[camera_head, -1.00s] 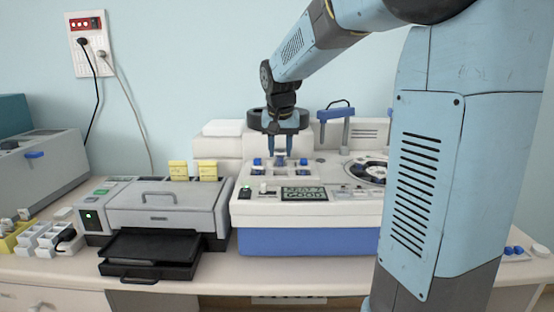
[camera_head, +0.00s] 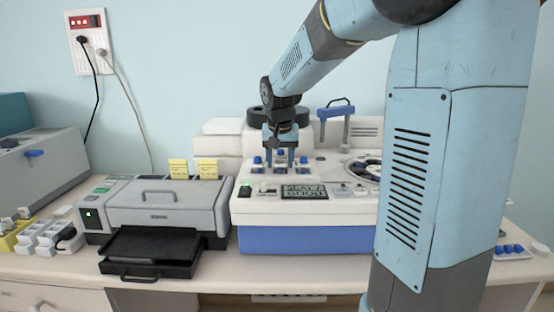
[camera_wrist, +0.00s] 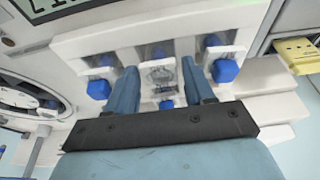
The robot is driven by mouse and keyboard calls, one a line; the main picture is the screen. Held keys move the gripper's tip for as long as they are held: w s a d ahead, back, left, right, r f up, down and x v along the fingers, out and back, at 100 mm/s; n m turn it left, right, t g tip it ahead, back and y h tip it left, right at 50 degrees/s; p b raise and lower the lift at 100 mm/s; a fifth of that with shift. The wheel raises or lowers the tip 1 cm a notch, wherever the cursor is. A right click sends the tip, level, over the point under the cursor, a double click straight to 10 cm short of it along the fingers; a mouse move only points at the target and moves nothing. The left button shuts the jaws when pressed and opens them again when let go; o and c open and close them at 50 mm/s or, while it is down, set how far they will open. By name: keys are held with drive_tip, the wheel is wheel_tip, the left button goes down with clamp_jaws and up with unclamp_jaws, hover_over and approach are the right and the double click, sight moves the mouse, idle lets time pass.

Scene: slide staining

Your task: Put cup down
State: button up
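The fingers are spread, with a visible gap on each side of the cup. In the head view, my gripper (camera_head: 280,161) is low over the slots on top of the white and blue machine (camera_head: 310,240), and the cup is too small and hidden to make out there.
Blue knobs (camera_wrist: 98,89) and (camera_wrist: 225,71) stand close outside both fingers. A small display (camera_head: 304,192) is at the machine's front. A grey machine with a black tray (camera_head: 150,250) stands to the left.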

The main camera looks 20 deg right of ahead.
sight(280, 175)
drive_tip(key=shift+o, duration=0.8)
drive_tip(key=shift+r, duration=0.2)
drive_tip(key=v, duration=1.2)
drive_tip(key=s+f+n+t, duration=0.1)
drive_tip(key=s+f, duration=0.3)
drive_tip(key=s, duration=0.8)
drive_tip(key=s+f+n+t+y, duration=0.1)
drive_tip(key=s+f, duration=0.4)
drive_tip(key=s, duration=0.7)
drive_tip(key=shift+s+d+n, duration=0.15)
drive_tip(key=shift+s+n, duration=0.2)
drive_tip(key=shift+n, duration=0.45)
